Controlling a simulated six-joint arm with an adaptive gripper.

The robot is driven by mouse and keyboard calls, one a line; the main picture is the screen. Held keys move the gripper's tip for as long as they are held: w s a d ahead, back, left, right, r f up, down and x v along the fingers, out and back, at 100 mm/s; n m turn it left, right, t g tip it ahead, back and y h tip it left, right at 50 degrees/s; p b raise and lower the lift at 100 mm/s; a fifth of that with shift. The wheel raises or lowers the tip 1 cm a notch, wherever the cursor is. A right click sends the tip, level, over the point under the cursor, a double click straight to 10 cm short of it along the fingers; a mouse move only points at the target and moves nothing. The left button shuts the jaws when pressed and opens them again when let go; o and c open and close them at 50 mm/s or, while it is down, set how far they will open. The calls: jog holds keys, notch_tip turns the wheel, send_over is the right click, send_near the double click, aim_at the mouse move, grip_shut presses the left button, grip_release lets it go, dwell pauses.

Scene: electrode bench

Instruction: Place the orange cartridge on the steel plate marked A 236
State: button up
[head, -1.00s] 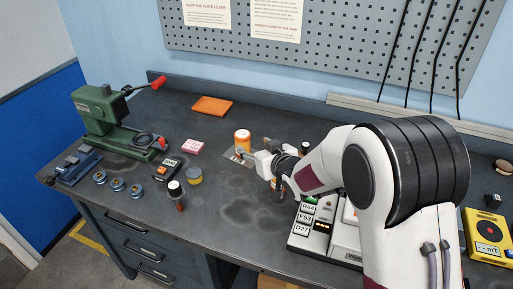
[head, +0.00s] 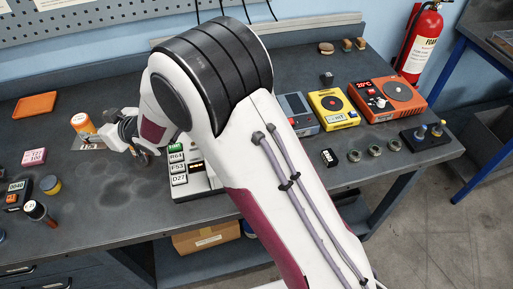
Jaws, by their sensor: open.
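The orange cartridge (head: 84,123), an orange cylinder with a pale label, stands upright at the left in the head view. It appears to stand on the small steel plate (head: 87,144), which shows as a grey patch at its foot. The marking on the plate is too small to read.
A keypad-like device with tags (head: 181,181) sits right of my gripper, partly behind my arm. Yellow (head: 333,107) and orange instruments (head: 381,98) stand at right.

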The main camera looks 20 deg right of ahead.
jog(key=s+d+r+m+h, duration=0.2)
jog(key=s+d+r, duration=0.15)
jog(key=d, duration=0.55)
jog(key=s+d+r+m+h, duration=0.1)
jog(key=s+d+r+h, duration=0.15)
jog(key=d+r, duration=0.45)
jog(key=s+d+r+m+h, duration=0.2)
jog(key=d, duration=1)
jog(key=s+d+m+g+h, duration=0.1)
jog(key=s+d, duration=0.3)
jog(key=s, duration=0.5)
jog(key=s+d+m+g+h, duration=0.1)
jog(key=s+d, duration=0.4)
jog(key=s, duration=0.5)
jog(key=s+d+f+m+g+h, duration=0.1)
jog(key=s+d+m, duration=0.1)
jog(key=s+d, duration=0.3)
jog(key=s, duration=0.4)
jog(key=shift+s+g, duration=0.3)
jog(key=shift+g, duration=0.1)
